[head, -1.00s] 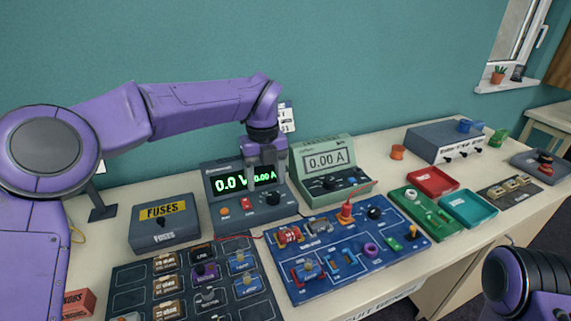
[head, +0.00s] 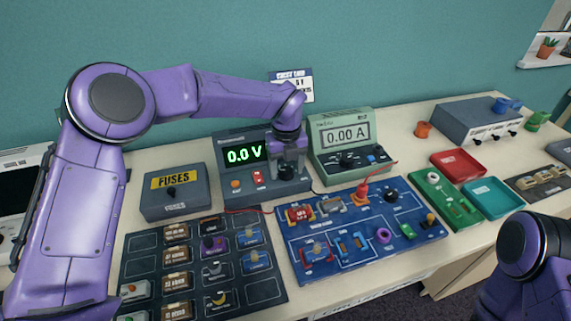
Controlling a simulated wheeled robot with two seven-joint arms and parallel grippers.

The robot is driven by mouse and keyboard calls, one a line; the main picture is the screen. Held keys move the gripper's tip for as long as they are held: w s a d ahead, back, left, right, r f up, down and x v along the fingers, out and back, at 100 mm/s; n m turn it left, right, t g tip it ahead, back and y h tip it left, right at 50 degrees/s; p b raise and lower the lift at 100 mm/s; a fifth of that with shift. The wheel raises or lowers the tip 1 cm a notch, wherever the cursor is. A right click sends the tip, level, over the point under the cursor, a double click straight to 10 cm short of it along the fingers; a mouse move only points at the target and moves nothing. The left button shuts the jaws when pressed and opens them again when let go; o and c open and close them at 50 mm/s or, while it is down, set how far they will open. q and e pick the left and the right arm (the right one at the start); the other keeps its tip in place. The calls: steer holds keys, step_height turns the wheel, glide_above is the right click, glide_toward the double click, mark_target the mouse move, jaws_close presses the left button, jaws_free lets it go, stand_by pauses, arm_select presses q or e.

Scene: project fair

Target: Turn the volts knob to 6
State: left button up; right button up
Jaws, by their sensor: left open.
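The power supply (head: 213,151) is a dark grey box at the back of the table. Its green display (head: 244,155) reads 0.0 V; the display's right part is hidden behind my left gripper. The dark volts knob (head: 286,173) sits on the right of its front panel, partly hidden by the gripper. My left gripper (head: 288,170) is open and points down, with its fingers at the knob, one to either side of it. Whether they touch it I cannot tell. My right gripper is out of view; only part of my right arm shows at the lower right.
A green meter (head: 343,133) reading 0.00 A stands close on the right. A fuses box (head: 175,192) stands on the left. A blue circuit board (head: 340,268) and a dark parts tray (head: 143,268) lie in front. A red button (head: 258,176) is beside the knob.

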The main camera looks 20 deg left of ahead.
arm_select(q)
steer(key=shift+s, duration=0.1)
steer(key=c, duration=1.1)
steer(key=shift+o, duration=0.2)
steer(key=shift+m, duration=0.3)
steer(key=m+p, duration=0.1)
steer(key=m, duration=0.2)
steer(key=shift+r+m+p, duration=0.1)
steer(key=shift+m+p, duration=0.2)
steer(key=shift+p, duration=0.05)
steer(key=m+p, duration=0.2)
steer(key=m, duration=0.2)
steer(key=shift+m, duration=0.3)
steer(key=m+p, duration=0.2)
steer(key=m, duration=0.2)
steer(key=shift+m+p, duration=1.05)
steer(key=shift+m, duration=1.45)
